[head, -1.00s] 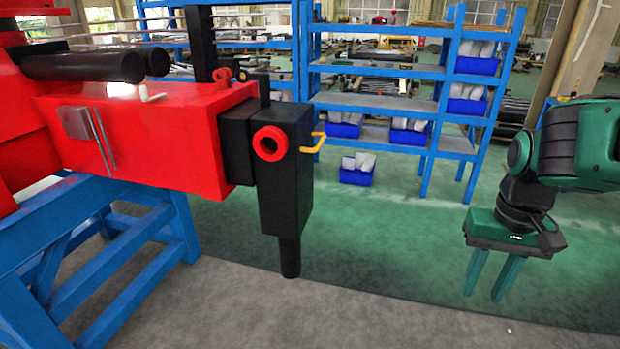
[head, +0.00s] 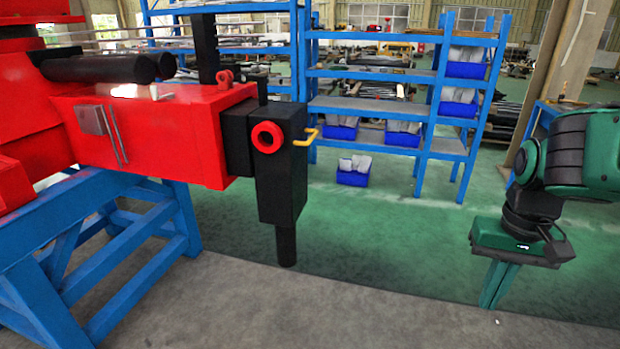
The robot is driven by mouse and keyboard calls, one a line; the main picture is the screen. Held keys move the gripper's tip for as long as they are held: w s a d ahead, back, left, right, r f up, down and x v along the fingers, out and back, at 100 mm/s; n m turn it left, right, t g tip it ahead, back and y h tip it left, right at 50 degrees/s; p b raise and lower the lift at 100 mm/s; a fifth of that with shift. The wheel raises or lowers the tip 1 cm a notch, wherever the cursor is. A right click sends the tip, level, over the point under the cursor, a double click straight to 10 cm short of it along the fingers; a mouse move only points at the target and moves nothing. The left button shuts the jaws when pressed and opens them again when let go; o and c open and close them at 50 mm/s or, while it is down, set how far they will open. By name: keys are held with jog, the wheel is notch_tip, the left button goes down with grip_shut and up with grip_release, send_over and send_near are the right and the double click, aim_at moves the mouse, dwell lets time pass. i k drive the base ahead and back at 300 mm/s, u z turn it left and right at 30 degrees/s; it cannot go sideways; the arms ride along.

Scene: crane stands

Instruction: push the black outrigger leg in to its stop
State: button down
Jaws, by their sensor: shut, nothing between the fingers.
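The black outrigger leg (head: 281,190) hangs upright at the right end of the red beam (head: 165,140). It has a red ring (head: 267,137) on its face, a yellow handle (head: 306,137) on its right side and a thinner black foot (head: 286,246) below. A short black section (head: 237,145) shows between the red beam and the leg. My gripper (head: 490,305) is at the right, pointing down, well apart from the leg. Its green fingers are together and empty.
A blue trestle (head: 180,215) stands under the red beam at the left. Blue shelving (head: 425,105) with blue bins stands behind, and one blue bin (head: 353,178) is on the floor. The floor between the leg and my gripper is clear.

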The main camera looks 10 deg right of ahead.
aim_at(265, 138)
jog(key=z, duration=0.15)
jog(key=k, duration=0.15)
jog(key=z, duration=0.75)
jog(key=i, duration=0.8)
jog(key=u, duration=1.15)
